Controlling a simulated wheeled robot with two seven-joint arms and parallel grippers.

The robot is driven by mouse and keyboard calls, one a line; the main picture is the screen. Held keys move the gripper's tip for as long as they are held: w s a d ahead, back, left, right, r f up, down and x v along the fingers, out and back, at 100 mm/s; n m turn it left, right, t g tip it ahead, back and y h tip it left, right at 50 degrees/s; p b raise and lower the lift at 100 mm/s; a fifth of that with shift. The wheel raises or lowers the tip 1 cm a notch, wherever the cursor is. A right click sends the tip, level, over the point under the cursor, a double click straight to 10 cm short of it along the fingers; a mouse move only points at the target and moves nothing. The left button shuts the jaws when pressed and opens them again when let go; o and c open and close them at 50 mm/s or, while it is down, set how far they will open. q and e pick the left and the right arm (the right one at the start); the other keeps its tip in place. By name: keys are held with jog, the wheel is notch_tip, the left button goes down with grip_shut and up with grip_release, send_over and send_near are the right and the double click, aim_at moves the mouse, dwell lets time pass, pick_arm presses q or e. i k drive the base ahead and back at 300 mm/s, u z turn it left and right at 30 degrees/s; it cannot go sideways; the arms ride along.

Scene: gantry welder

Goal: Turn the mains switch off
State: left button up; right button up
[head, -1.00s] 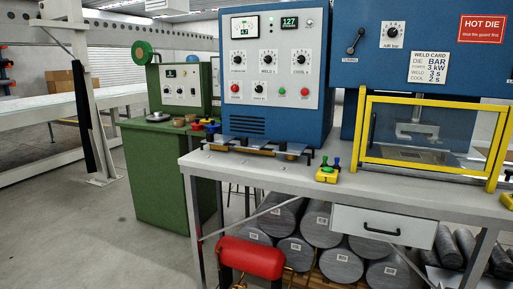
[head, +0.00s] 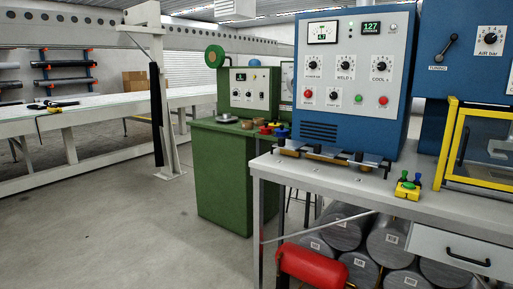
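The blue cabinet (head: 309,132) stands on the grey bench right of centre. Its pale front panel (head: 398,78) carries a meter (head: 322,32), a green display reading 127 (head: 371,27) and three large black knobs in a row, the middle one (head: 346,63) labelled WELD. Below them are a red button (head: 308,93), a small black knob (head: 334,95), a green button (head: 358,98) and another red button (head: 383,100). The small labels are too blurred for me to tell which control is the mains switch. Neither of my grippers is in view.
A green cabinet (head: 220,185) with a small control box (head: 250,88) stands left of the bench (head: 330,177). A yellow-framed guard (head: 449,145) is at the right. A red cylinder (head: 310,265) lies low under the bench. The floor at left (head: 110,235) is clear.

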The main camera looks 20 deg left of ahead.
aim_at(308, 94)
jog(key=u, duration=0.75)
jog(key=i, duration=2.15)
jog(key=z, duration=1.2)
jog(key=i, duration=0.35)
jog(key=z, duration=0.2)
